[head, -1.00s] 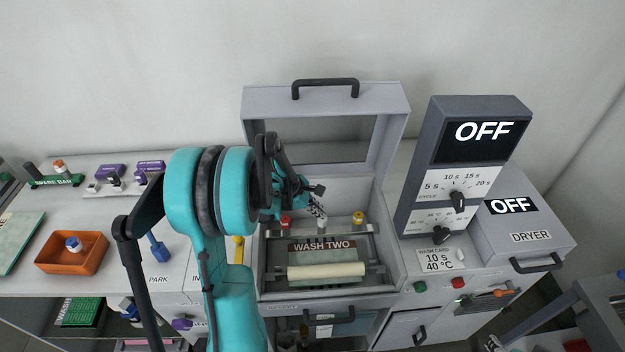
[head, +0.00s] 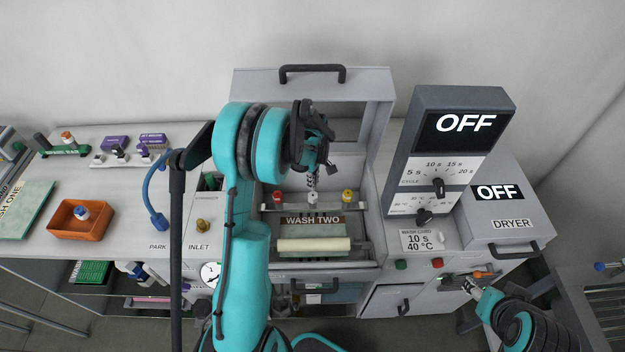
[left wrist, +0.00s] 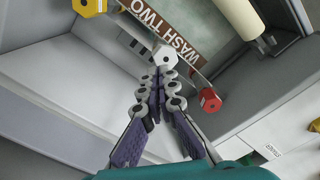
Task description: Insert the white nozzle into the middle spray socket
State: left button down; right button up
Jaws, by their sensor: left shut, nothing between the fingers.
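The white nozzle (head: 311,197) stands in the middle of the row at the back of the open wash tank, between a red nozzle (head: 278,198) and a yellow nozzle (head: 347,197). In the left wrist view the white nozzle (left wrist: 165,57) shows its hexagonal head just beyond the fingertips. My left gripper (head: 313,182) is just above it, pointing down, with fingers closed together and empty; its fingers also show in the left wrist view (left wrist: 162,82). The socket under the white nozzle is hidden. My right gripper (head: 471,286) is at the lower right by the cabinet front, too small to read.
The raised lid (head: 312,84) stands behind the tank. A roller (head: 313,244) and the WASH TWO plate (head: 310,221) lie in front of the nozzles. A tall control box (head: 450,150) rises to the right. An orange tray (head: 82,219) sits at left.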

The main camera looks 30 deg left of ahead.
aim_at(313, 199)
pick_arm(q)
jog(key=shift+f+b, duration=0.3)
jog(key=shift+f, duration=0.6)
pick_arm(e)
jog(key=shift+f, duration=0.5)
pick_arm(q)
jog(key=shift+f+b, duration=0.5)
pick_arm(e)
jog(key=shift+f, duration=0.55)
pick_arm(q)
jog(key=shift+r, duration=0.1)
pick_arm(e)
jog(key=shift+r, duration=0.1)
